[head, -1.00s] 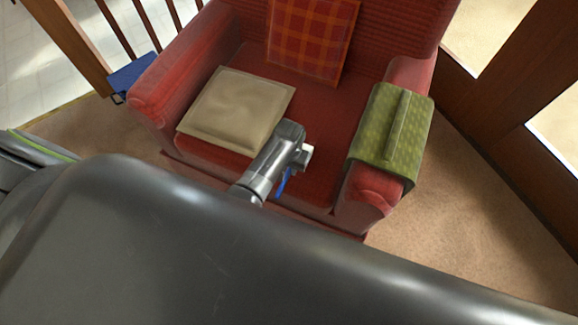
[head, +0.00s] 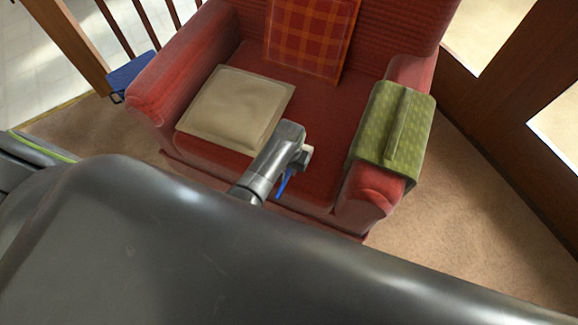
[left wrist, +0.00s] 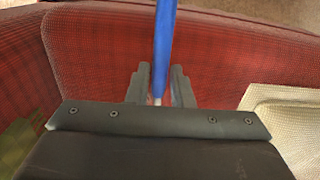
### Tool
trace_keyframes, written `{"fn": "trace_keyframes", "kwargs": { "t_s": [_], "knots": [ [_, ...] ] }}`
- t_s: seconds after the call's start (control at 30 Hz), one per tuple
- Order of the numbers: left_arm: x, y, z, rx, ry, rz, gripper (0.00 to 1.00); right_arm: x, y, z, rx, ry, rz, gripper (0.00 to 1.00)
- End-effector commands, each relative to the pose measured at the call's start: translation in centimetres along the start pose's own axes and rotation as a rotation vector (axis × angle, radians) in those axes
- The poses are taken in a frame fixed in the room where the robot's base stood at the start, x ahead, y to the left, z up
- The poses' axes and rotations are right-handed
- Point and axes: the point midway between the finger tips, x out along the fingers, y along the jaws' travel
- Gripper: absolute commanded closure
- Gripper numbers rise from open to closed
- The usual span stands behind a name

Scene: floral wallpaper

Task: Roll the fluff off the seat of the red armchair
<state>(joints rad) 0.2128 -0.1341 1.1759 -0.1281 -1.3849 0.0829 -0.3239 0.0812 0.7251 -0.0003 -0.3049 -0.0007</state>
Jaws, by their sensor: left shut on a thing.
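The red armchair (head: 325,140) stands ahead in the head view, its seat partly bare. My left gripper (head: 292,160) is over the front of the seat. It is shut on the lint roller, whose blue handle (head: 284,182) points down toward the seat's front edge and whose white part (head: 307,153) shows beside the gripper. In the left wrist view the blue handle (left wrist: 165,45) runs up between my left fingers (left wrist: 160,88). Most of the roller is hidden, and I cannot tell whether it touches the seat. I cannot make out any fluff. My right gripper is not in view.
A beige cushion (head: 235,108) lies on the seat's left part. A checked orange-red cushion (head: 312,38) leans on the backrest. A green cloth (head: 385,145) covers the right armrest. A blue object (head: 132,72) is beyond the left armrest. Wooden-framed doors stand at right.

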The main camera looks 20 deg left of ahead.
Motion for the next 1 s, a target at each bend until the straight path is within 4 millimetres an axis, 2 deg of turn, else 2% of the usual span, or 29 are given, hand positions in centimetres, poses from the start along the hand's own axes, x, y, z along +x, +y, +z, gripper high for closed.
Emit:
{"fn": "trace_keyframes", "kwargs": {
  "t_s": [1.0],
  "knots": [
    [1.7, 0.1, 0.0, 0.000, 0.001, 0.000, 0.98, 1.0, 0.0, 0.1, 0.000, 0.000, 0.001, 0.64]
  ]
}}
